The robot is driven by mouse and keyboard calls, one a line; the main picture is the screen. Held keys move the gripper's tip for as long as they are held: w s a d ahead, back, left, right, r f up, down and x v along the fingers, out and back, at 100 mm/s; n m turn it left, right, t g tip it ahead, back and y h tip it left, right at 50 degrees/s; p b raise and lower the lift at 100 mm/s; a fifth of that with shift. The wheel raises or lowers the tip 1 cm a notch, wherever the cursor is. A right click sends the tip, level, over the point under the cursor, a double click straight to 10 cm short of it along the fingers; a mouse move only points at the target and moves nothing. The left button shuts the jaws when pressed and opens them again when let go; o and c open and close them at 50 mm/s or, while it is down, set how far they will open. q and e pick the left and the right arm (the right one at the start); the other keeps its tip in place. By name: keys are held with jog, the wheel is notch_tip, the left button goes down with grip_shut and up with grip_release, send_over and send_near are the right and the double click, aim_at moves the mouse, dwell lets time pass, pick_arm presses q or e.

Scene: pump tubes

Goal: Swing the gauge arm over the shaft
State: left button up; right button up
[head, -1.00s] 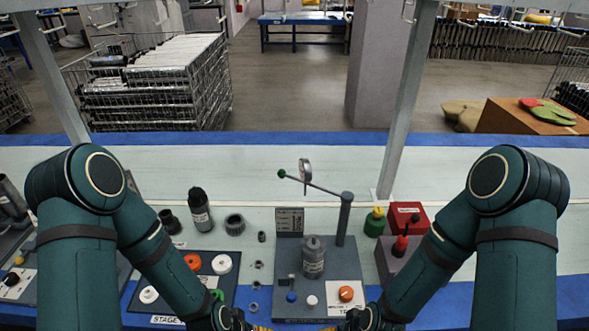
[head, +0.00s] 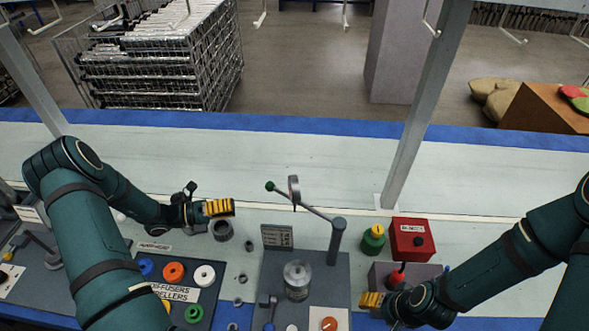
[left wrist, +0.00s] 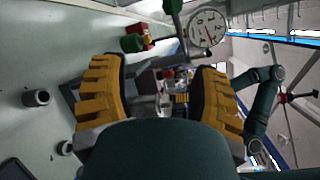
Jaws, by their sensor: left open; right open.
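The gauge arm (head: 318,213) is a thin rod on a grey post (head: 336,243). It points to the back left, with a round dial gauge (head: 294,188) and a green knob (head: 270,186) at its free end. The dial and the green knob (left wrist: 132,43) also show in the left wrist view, beyond the fingers. A grey cylinder (head: 298,281), apparently the shaft's housing, stands on the plate in front of the post. My left gripper (head: 219,207) is open and empty, left of the knob and apart from it. My right gripper (head: 371,300) is open at the plate's right edge.
A red box (head: 411,239) and a green-and-yellow container (head: 373,239) stand right of the post. A dark tray (head: 225,273) with coloured rings lies left. A dark ring (head: 222,230) sits below my left gripper. A frame upright (head: 425,110) rises behind. The bench behind the gauge is clear.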

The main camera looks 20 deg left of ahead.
aim_at(270, 187)
pick_arm(q)
jog(key=shift+n+t, duration=0.7)
jog(key=shift+n, duration=0.1)
jog(key=x, duration=0.4)
jog(key=w+a+r+x, duration=0.1)
jog(key=x, duration=0.3)
jog(key=w+r+x, duration=0.1)
jog(key=x, duration=0.3)
jog(key=shift+w+d, duration=0.1)
jog(key=shift+w, duration=0.15)
grip_shut()
